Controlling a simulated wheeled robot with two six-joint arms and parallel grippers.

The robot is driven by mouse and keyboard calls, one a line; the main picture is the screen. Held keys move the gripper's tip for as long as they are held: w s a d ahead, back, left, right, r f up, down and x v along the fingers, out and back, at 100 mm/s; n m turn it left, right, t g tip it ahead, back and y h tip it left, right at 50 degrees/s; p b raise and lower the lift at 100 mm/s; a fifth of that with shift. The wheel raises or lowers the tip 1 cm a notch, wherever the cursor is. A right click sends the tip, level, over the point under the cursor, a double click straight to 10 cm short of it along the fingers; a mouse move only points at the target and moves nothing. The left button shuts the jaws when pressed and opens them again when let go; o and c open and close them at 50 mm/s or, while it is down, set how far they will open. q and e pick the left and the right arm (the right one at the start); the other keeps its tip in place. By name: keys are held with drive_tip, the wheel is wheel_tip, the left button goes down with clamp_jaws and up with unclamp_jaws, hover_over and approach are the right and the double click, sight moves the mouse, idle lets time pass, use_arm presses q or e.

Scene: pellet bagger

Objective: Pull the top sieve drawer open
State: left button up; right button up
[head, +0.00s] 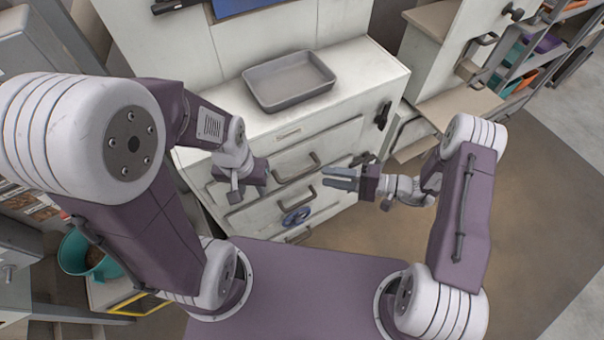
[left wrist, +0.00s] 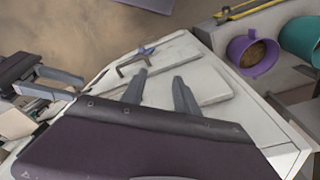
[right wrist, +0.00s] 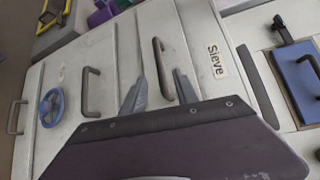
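The white cabinet (head: 345,120) has several drawers below a label reading "Sieve" (right wrist: 217,61). The top drawer's dark bar handle (head: 297,170) is nearest that label; it also shows in the right wrist view (right wrist: 163,68). The drawer fronts look shut. My right gripper (head: 340,178) is open and empty, to the right of the handles. In the right wrist view the top handle shows between and beyond its fingertips (right wrist: 158,80), apart from them. My left gripper (head: 236,194) is open and empty at the cabinet's left side; its fingers (left wrist: 158,88) show apart in the left wrist view.
A lower handle (head: 308,192) and a blue handwheel (head: 295,216) sit below the top handle. A grey tray (head: 290,82) rests on the cabinet top. A purple cup of pellets (left wrist: 250,54) and a teal container (head: 80,255) stand left of the cabinet. Floor at right is clear.

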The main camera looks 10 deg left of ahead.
sight(302, 171)
drive_tip(key=a, duration=0.3)
drive_tip(key=a+f, duration=0.1)
drive_tip(key=a, duration=0.2)
drive_tip(key=w+a, duration=0.1)
drive_tip(key=a, duration=0.2)
drive_tip(key=shift+f+p, duration=0.15)
drive_tip(key=shift+p, duration=0.2)
drive_tip(key=shift+d, duration=0.1)
clamp_jaws()
idle(0.8)
